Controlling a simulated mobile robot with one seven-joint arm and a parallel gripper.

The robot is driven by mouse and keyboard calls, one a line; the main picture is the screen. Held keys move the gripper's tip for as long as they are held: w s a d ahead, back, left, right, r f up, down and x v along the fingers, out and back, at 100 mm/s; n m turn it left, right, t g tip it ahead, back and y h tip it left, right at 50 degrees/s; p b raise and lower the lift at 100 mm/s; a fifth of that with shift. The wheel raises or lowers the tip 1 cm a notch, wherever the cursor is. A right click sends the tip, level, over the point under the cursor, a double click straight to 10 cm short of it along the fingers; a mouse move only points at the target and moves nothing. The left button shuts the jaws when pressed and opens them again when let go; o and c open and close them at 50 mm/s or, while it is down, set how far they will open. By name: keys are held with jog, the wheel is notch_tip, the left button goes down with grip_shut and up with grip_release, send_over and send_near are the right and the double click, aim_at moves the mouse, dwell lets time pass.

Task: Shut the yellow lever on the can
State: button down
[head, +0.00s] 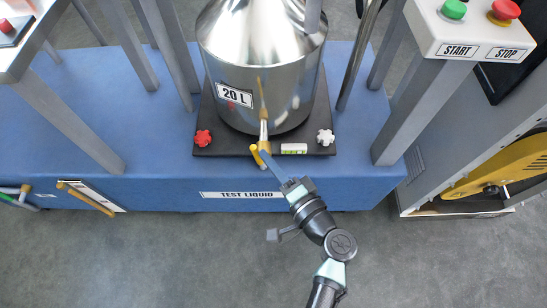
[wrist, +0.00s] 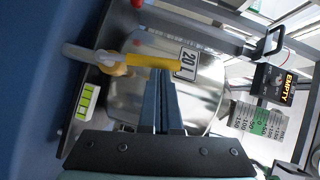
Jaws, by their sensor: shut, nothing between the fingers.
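The can (head: 225,62) is a shiny metal vessel marked 20 L, upright on a black plate. Its brass and silver tap (head: 263,125) is at the lower front, facing me. The yellow lever (head: 256,155) is at the tap's lower end, partly hidden by my fingers. In the wrist view the lever (wrist: 150,62) runs sideways across the tips of my fingers, in front of the can (wrist: 130,102). My gripper (head: 265,155) is shut and empty, its blue-grey fingertips at the lever. I cannot tell whether they touch it.
The black plate (head: 220,148) has a red knob (head: 203,138), a white knob (head: 325,137) and a level (head: 294,149). Grey frame posts (head: 410,100) stand on both sides. A START/STOP box (head: 470,30) is at upper right. Open floor (head: 180,260) lies in front.

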jog(key=a+f+n+g+h+p, duration=0.2)
jog(key=a+f+n+h+p, duration=0.3)
jog(key=a+p, duration=0.4)
jog(key=shift+a+f+n+g+h+p, duration=0.2)
jog(key=shift+a+n+g+h+p, duration=0.15)
jog(key=shift+n+h+p, duration=0.5)
jog(key=shift+s+f, duration=0.1)
dwell(0.7)
